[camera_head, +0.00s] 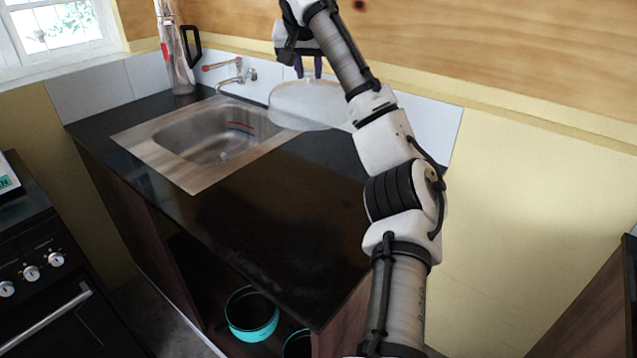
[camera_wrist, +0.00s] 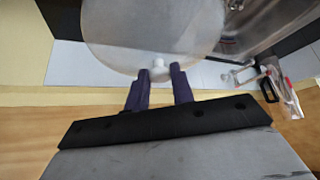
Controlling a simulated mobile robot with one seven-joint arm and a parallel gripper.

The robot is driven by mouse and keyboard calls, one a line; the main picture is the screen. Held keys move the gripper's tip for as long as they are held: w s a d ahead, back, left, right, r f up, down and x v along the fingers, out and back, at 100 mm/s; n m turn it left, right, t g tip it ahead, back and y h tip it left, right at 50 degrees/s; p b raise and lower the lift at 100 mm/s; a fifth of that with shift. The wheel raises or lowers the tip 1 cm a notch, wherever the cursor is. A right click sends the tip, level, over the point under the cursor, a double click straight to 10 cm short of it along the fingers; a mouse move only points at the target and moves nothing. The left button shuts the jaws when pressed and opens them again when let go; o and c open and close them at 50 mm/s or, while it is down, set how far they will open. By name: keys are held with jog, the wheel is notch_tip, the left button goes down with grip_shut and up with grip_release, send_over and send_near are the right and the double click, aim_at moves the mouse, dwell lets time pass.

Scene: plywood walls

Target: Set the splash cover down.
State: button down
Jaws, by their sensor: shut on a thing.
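The splash cover (camera_head: 305,103) is a pale, translucent round cover. My gripper (camera_head: 308,68) is shut on its small knob from above. The cover hangs over the right edge of the sink and the counter beside it. In the wrist view the cover (camera_wrist: 150,28) fills the upper middle, and the white knob sits between the two dark fingertips of my gripper (camera_wrist: 160,74). Part of the cover's right side is hidden behind my arm in the head view. I cannot tell how far its rim is above the counter.
A steel sink (camera_head: 180,174) with a tap (camera_head: 236,78) is set in the black counter (camera_head: 290,225). A clear bottle-like object (camera_head: 174,55) stands at the back left corner. The counter front is clear. A stove (camera_head: 45,270) stands at left; a teal-rimmed pot (camera_head: 251,313) is below.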

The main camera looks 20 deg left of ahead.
notch_tip(320, 180, down, 20)
jog(key=p, duration=0.2)
jog(key=c, duration=1.2)
grip_release()
jog(key=shift+f, duration=0.1)
jog(key=shift+p, duration=0.3)
